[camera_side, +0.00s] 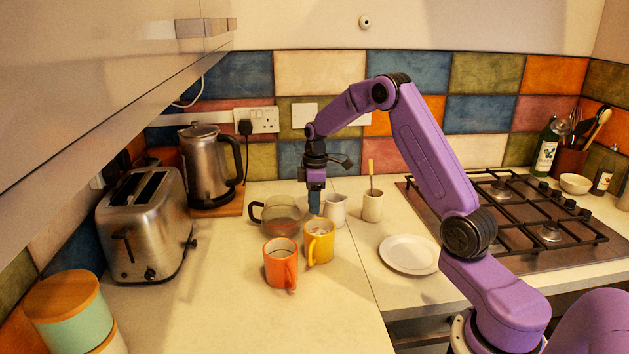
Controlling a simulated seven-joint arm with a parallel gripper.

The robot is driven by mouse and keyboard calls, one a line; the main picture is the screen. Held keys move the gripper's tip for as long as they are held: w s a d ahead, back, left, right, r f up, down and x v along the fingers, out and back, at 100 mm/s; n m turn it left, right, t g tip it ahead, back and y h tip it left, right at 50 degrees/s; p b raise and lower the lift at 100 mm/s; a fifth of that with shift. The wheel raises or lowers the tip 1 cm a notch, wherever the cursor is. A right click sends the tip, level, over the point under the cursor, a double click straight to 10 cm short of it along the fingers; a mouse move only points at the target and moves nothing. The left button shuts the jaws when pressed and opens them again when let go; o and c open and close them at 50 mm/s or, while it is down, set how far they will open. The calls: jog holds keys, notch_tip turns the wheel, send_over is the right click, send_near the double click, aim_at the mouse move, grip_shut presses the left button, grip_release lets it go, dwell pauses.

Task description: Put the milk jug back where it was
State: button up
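A small white milk jug (336,210) is on the counter, or very close above it, near the middle, just behind and right of the yellow mug (319,241). My gripper (314,208) points down immediately left of the jug, with its blue fingertips behind the top of the yellow mug. The fingers overlap in this view, so I cannot tell whether they are open, shut, or touching the jug. The jug's left side is close to the fingers and hard to make out.
An orange mug (280,263) and a glass pot (280,214) stand close by on the left. A beige pot with a spoon (372,205) is right of the jug. A white plate (409,254) lies near the hob (520,262). The front counter is clear.

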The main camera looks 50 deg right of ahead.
notch_tip(320, 180, up, 9)
jog(key=s+a+r+n, duration=0.1)
jog(key=s+a, duration=0.6)
jog(key=a, duration=0.3)
jog(key=s+a+r+n, duration=0.1)
jog(key=s+a+r, duration=0.1)
jog(key=s+a, duration=0.7)
jog(key=s+a+f+n, duration=0.1)
jog(key=s+f, duration=0.1)
jog(key=s, duration=0.8)
jog(key=s+a+f+n, duration=0.1)
jog(key=s+a+f, duration=0.1)
jog(key=s, duration=0.9)
jog(key=shift+a, duration=0.15)
